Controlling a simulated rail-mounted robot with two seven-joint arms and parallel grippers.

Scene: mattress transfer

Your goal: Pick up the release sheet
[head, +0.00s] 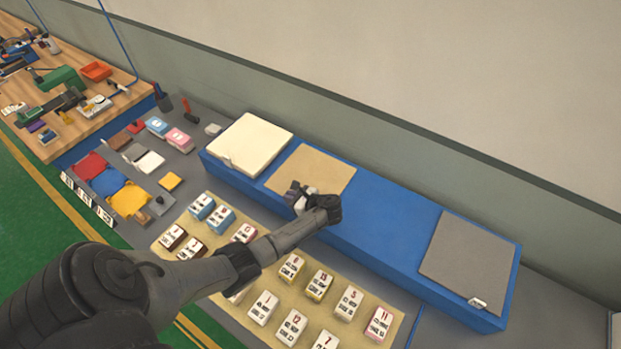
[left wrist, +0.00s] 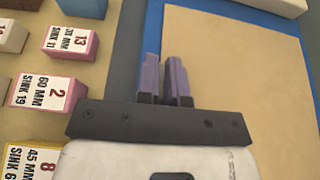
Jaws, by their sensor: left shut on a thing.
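The release sheet (head: 313,171) is a flat tan sheet lying on the long blue bench (head: 375,215), between a cream slab and a grey slab. In the left wrist view the sheet (left wrist: 250,80) fills the right side, with the blue bench (left wrist: 205,8) showing along its edge. My left gripper (head: 294,194) is at the sheet's near edge. Its purple fingers (left wrist: 166,78) are close together, shut on the sheet's edge. The fingertips hide the pinched part. The sheet looks flat on the bench. My right gripper is not in view.
A cream slab (head: 250,145) lies on the bench to the left, a grey slab (head: 467,255) at the right end. Several numbered blocks (head: 320,284) stand on a tan mat in front. A wooden workbench (head: 100,110) is at the far left. A wall (head: 400,130) runs behind.

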